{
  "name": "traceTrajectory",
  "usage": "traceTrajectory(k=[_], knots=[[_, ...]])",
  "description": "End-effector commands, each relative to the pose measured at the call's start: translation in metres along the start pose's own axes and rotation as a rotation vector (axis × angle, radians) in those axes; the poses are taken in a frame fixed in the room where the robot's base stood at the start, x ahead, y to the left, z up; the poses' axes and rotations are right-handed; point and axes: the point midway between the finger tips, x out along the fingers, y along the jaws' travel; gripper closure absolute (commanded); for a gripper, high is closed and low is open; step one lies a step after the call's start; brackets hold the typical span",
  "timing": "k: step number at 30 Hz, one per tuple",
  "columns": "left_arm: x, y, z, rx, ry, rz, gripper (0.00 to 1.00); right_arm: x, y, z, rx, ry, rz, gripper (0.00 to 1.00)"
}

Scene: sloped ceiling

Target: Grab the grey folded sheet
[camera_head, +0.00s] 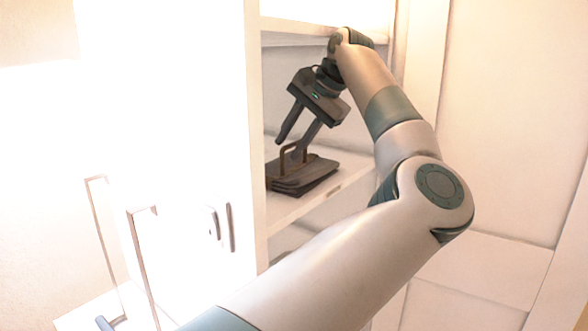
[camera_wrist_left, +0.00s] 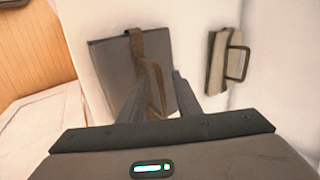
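The grey folded sheet (camera_head: 312,180) lies flat on a shelf inside a white cabinet. In the left wrist view it is a dark grey square (camera_wrist_left: 108,65) with a brown strap (camera_wrist_left: 136,44) and a raised brown loop handle (camera_wrist_left: 153,92). My left gripper (camera_head: 289,148) reaches down over the sheet from above, its two fingers apart. In the left wrist view the loop stands between the left gripper's fingers (camera_wrist_left: 159,85), which partly cover it. I cannot tell whether either finger touches the loop or sheet. My right gripper is not in view.
A smaller beige folded item (camera_wrist_left: 218,62) with a dark loop handle lies beside the sheet in the wrist view. The shelf (camera_head: 330,180) has a bare front edge. White cabinet panels with handles (camera_head: 222,228) stand at left; another shelf board (camera_head: 300,27) is above.

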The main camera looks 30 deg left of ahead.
Motion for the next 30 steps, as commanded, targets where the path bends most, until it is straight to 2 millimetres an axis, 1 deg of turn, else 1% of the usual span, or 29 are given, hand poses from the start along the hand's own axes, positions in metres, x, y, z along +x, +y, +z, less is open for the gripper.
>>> traceTrajectory(k=[9, 13, 30], knots=[[-0.0003, 0.0002, -0.0002, 0.000, 0.000, 0.000, 0.69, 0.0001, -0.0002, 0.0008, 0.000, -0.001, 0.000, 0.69], [-0.0004, 0.0002, -0.0002, 0.000, 0.000, 0.000, 1.00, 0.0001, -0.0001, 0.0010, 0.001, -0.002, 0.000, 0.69], [-0.0004, 0.0002, -0.0002, 0.000, 0.000, 0.000, 1.00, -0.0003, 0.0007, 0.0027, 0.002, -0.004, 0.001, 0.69]])
